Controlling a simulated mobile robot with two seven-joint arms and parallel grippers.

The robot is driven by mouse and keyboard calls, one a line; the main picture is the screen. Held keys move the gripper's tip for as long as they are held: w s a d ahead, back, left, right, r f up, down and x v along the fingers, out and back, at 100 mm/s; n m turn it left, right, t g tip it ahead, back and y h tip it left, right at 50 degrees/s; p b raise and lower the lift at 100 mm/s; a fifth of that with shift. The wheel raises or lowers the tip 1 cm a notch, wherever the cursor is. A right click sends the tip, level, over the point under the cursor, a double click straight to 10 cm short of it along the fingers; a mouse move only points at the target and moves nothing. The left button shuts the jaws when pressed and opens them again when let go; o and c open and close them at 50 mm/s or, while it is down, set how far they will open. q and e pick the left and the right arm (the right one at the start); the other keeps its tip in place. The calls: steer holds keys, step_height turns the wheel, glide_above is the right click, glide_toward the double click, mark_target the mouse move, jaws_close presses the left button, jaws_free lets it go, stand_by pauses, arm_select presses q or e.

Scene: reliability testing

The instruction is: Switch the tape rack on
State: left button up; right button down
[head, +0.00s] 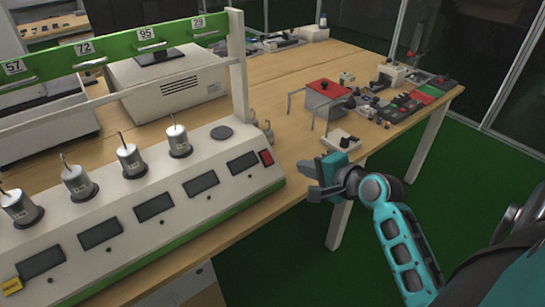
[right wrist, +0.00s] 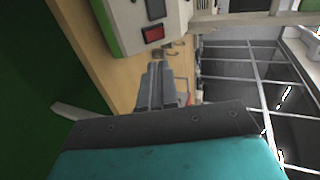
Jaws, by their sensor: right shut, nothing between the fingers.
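The tape rack (head: 125,215) is a long white sloped console with a green lower edge, dark display windows and several metal weights on top. A green rail with number tags stands above it. A red switch (head: 266,157) sits at the right end of its front panel; it also shows in the right wrist view (right wrist: 154,34). My right gripper (head: 308,181) is shut and empty, to the right of the switch and apart from it, near the table's front edge. In the right wrist view its closed fingers (right wrist: 155,88) point toward the rack end. My left gripper is not in view.
The wooden table (head: 280,75) continues right, with a red-topped box (head: 327,92), a small white device (head: 341,140) and several small parts. A large white box (head: 165,85) stands behind the rack. The floor in front is green and clear.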

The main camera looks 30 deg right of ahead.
mark_target(267, 155)
steer(key=x, duration=1.4)
steer(key=shift+d+f+b, duration=0.1)
steer(key=shift+b, duration=0.25)
